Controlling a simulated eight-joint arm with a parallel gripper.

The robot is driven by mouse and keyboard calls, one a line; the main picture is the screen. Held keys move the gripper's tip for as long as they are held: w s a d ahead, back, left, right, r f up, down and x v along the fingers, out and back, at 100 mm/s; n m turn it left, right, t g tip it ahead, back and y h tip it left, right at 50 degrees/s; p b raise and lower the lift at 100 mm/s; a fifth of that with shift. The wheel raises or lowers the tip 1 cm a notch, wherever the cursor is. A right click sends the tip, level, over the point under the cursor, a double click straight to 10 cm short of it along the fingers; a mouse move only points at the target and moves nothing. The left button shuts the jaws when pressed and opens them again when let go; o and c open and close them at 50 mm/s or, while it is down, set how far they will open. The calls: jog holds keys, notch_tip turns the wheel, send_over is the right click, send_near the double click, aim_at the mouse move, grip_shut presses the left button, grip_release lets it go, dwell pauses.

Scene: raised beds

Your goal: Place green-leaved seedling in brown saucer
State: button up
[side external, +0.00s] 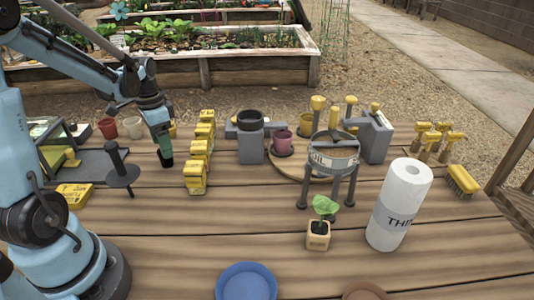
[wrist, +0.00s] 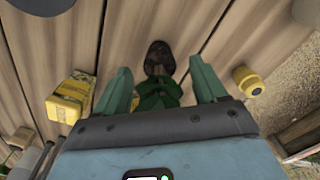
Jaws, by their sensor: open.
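My gripper (side external: 164,150) is low over the table at the back left in the side view. In the wrist view its green fingers (wrist: 160,88) are spread apart. Between and just beyond them is a seedling with green leaves (wrist: 158,94) and a dark brown root plug (wrist: 160,57); I cannot tell whether the fingers touch it. In the side view my gripper hides most of it. Another green-leaved plant (side external: 325,206) stands in a small tan pot (side external: 318,238) at the middle front. A brown saucer (side external: 366,291) is at the bottom edge, mostly cut off.
Yellow boxes (side external: 196,176) stand in a row just right of my gripper. A blue saucer (side external: 246,283), a metal stand (side external: 332,160) and a paper roll (side external: 399,205) stand further right.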

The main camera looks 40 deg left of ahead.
jog(key=shift+f, duration=1.45)
jog(key=c, duration=0.9)
jog(key=shift+r, duration=0.1)
